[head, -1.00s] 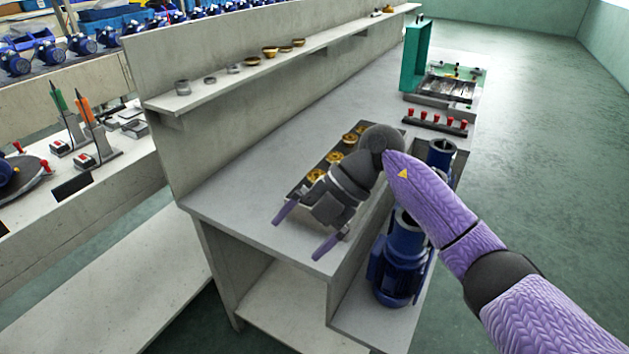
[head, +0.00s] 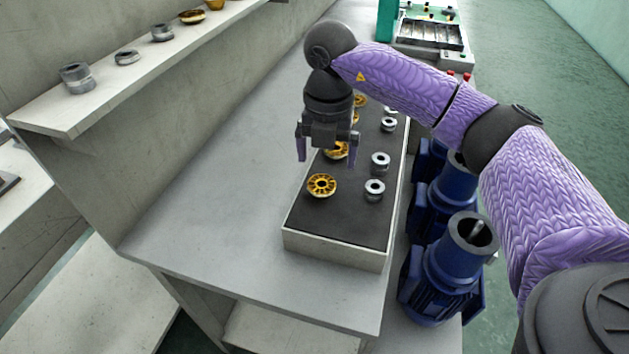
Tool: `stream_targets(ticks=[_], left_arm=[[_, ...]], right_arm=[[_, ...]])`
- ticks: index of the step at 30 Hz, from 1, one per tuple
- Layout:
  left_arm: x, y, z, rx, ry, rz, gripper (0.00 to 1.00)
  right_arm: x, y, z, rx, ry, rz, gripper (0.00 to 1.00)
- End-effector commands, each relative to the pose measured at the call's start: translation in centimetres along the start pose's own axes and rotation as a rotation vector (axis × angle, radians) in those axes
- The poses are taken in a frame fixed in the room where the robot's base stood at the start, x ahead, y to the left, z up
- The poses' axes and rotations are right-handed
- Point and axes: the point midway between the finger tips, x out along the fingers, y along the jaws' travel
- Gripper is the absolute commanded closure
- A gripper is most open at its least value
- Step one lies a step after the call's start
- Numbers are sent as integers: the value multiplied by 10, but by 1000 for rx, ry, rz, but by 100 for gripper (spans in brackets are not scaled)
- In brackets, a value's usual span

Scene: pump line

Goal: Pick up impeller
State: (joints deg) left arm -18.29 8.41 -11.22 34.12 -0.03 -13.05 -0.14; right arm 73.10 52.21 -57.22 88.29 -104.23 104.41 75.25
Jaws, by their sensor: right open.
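Several brass impellers lie in a row on the dark top of a tray (head: 335,252) on the bench. The nearest impeller (head: 321,186) shows whole. Another impeller (head: 336,152) is just behind it, partly covered by my right gripper (head: 327,160). Further impellers farther back are partly hidden by the gripper and arm. My left gripper is not in view.
Grey metal rings (head: 375,189) stand in a row on the tray's right side. Blue pump motors (head: 446,268) stand beside the bench at right. A shelf (head: 100,104) with metal and brass parts runs along the left. The bench (head: 215,200) left of the tray is clear.

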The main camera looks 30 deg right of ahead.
Motion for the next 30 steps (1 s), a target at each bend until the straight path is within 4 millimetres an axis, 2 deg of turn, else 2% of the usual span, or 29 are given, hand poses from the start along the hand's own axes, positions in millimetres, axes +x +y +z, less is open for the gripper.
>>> stream_targets(ticks=[1, 5, 9, 11, 16, 17, 30], left_arm=[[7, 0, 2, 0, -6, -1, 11], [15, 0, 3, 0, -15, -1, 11], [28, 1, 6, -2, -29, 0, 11], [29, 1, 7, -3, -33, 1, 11], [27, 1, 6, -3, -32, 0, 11], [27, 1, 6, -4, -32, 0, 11], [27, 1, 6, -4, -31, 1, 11]], right_arm=[[14, 0, 0, 0, 3, -2, 0], [33, 3, -2, -1, 3, -1, 0], [62, 6, -3, -1, 4, -3, 0], [68, 6, -3, -1, 2, 0, 0], [66, 6, -3, -1, 1, 2, 0], [66, 6, -3, -1, 1, 2, 4], [65, 6, -3, -1, 1, 2, 97]])
